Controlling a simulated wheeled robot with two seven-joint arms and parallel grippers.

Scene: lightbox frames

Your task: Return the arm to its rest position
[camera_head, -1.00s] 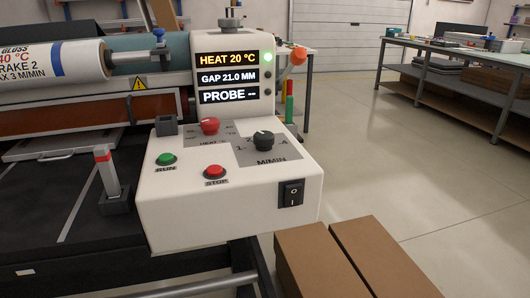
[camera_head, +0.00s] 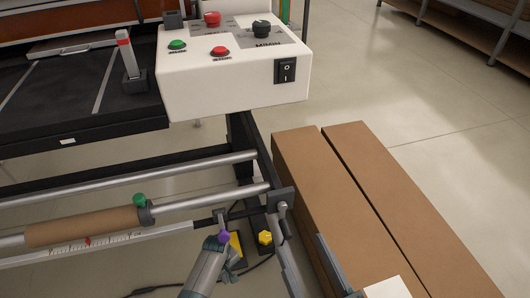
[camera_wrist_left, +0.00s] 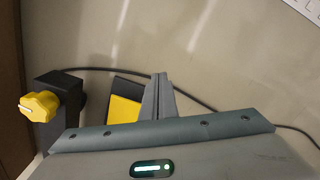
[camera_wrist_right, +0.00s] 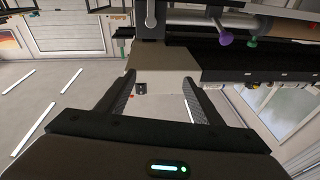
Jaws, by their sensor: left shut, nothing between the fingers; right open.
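My left gripper (camera_head: 238,252) is low in the head view, just beside and below a purple knob (camera_head: 225,237) on the machine's lower frame. In the left wrist view its fingers (camera_wrist_left: 158,88) are together and empty, above the floor near a yellow-and-black block (camera_wrist_left: 125,112). My right gripper (camera_wrist_right: 157,77) is open in the right wrist view, with nothing between its fingers. The white control box (camera_wrist_right: 165,68) shows beyond them.
The control box (camera_head: 232,80) juts out at the top. A cardboard roll (camera_head: 85,227) lies along the lower frame bars. A yellow knob (camera_head: 265,238) and dark cable are close to the left gripper. Long brown boxes (camera_head: 330,200) stand at right, with open floor (camera_head: 450,165) beyond.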

